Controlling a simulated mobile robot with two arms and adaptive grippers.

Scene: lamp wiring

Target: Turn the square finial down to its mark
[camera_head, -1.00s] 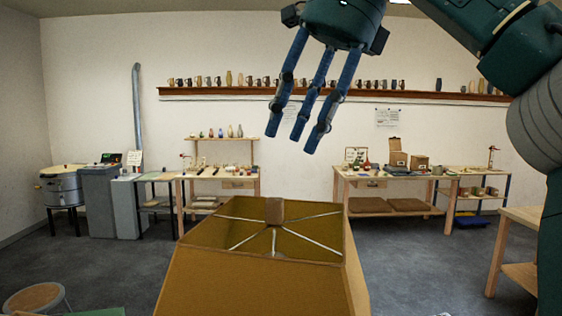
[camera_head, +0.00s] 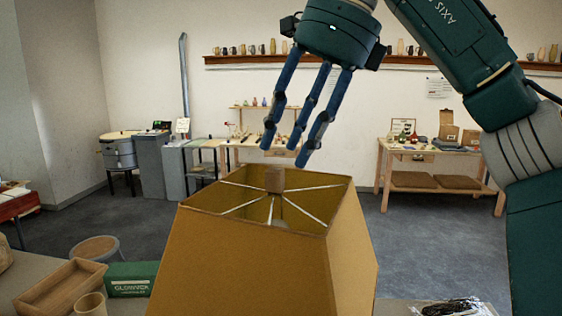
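The square finial (camera_head: 274,179) is a small brown block at the centre of the spokes in the open top of the yellow lampshade (camera_head: 255,262). Thin pale spokes run from it to the shade's rim. My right gripper (camera_head: 289,150) hangs above the shade, its blue fingers spread and pointing down. The fingertips appear just above the finial in the picture, with nothing between them. I cannot make out a mark on or below the finial. My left gripper is not in view.
On the table at the lower left are a wooden tray (camera_head: 62,288), a green box (camera_head: 131,279) and a tan cup (camera_head: 91,304). A clear bag with dark contents (camera_head: 449,308) lies at the lower right. Workbenches stand far behind, across open floor.

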